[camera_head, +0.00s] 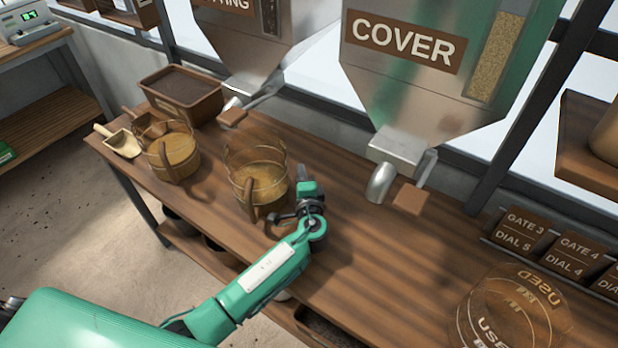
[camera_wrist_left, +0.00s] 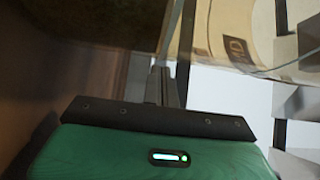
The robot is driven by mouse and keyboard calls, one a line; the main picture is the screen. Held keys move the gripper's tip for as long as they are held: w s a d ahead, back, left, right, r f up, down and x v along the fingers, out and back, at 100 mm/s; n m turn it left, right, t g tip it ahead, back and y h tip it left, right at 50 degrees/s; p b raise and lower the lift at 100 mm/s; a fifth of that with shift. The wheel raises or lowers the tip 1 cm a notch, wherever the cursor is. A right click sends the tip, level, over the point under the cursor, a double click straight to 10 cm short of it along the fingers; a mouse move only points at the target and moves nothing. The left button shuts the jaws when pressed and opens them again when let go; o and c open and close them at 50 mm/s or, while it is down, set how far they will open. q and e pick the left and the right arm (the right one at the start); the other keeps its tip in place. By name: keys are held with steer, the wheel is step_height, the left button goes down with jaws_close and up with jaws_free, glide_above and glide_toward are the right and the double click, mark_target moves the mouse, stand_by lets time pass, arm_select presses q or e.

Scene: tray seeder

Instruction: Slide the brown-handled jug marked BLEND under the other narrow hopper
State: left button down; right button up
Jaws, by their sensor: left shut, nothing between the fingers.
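A clear jug with a brown handle (camera_head: 258,180), holding tan grain, stands on the bench left of centre. A second similar jug (camera_head: 172,155) stands farther left. No BLEND mark is readable in the head view. In the left wrist view, a tan label (camera_wrist_left: 235,35) close by shows a partial word that seems to end in "D". My left gripper (camera_head: 302,205) is shut and empty, beside the right side of the nearer jug; contact cannot be told. The COVER hopper (camera_head: 425,85) hangs right of centre, and another hopper (camera_head: 235,45), its label cut off, hangs left of it.
A clear USED container (camera_head: 510,310) stands at the front right. A brown bin (camera_head: 182,95) and a wooden scoop (camera_head: 118,140) sit at the bench's left end. Gate and dial signs (camera_head: 522,232) line the back right. The bench (camera_head: 375,255) is bare below the COVER spout.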

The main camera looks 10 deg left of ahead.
mark_target(282, 191)
arm_select(q)
steer(key=shift+s+a+r+p, duration=0.15)
steer(key=shift+s+a+p, duration=0.15)
steer(key=shift+s+a, duration=0.7)
steer(key=shift+d, duration=0.1)
arm_select(e)
steer(key=shift+s+r, duration=0.45)
steer(key=shift+r, duration=0.05)
arm_select(q)
steer(key=s+a+b, duration=0.1)
steer(key=s+a, duration=0.1)
steer(key=shift+s+a, duration=0.25)
steer(key=shift+a, duration=0.15)
steer(key=shift+s+a, duration=0.3)
arm_select(e)
steer(key=shift+w+a+f, duration=0.1)
steer(key=shift+w+f, duration=0.25)
steer(key=shift+w, duration=0.2)
arm_select(q)
steer(key=shift+w, duration=0.1)
